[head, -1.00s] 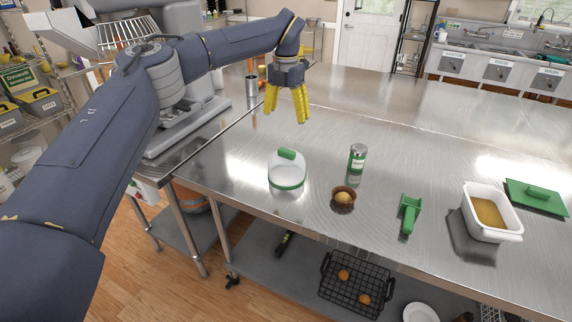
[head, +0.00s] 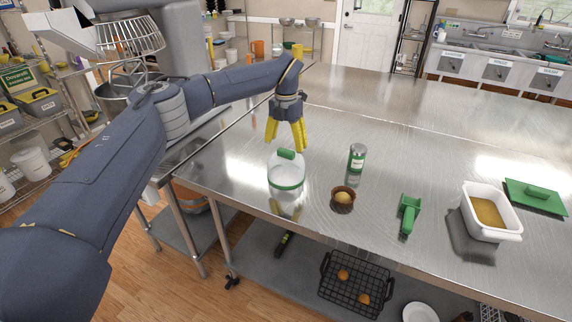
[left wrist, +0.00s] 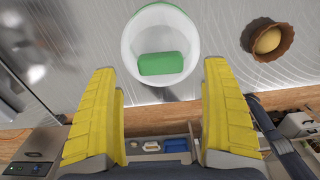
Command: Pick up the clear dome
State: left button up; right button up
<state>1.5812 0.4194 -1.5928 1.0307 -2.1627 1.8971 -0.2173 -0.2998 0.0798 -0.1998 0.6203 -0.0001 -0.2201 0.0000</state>
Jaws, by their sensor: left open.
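The clear dome (head: 286,172) has a green handle on top and a green band at its base. It stands on the steel table. In the left wrist view the dome (left wrist: 160,22) shows from above, its green handle beyond and between my fingers. My left gripper (head: 286,140) has yellow fingers pointing down. It is open and empty, above and just behind the dome's handle in the head view, and it appears apart from it. The left gripper's two fingers also frame the left wrist view (left wrist: 162,110). My right gripper is not in view.
Right of the dome are a brown cup with a round ball (head: 343,198), a green-and-silver can (head: 357,158), a green scoop (head: 409,213), a white tub (head: 513,232) and a green lid (head: 536,196). The table behind the can is clear. A wire basket (head: 352,285) sits on the lower shelf.

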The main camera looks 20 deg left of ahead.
aim_at(286, 150)
pick_arm(q)
jog(key=shift+f, duration=1.85)
jog(key=shift+c, duration=0.4)
jog(key=c, duration=1.6)
jog(key=shift+r, duration=0.1)
notch_tip(286, 150, up, 20)
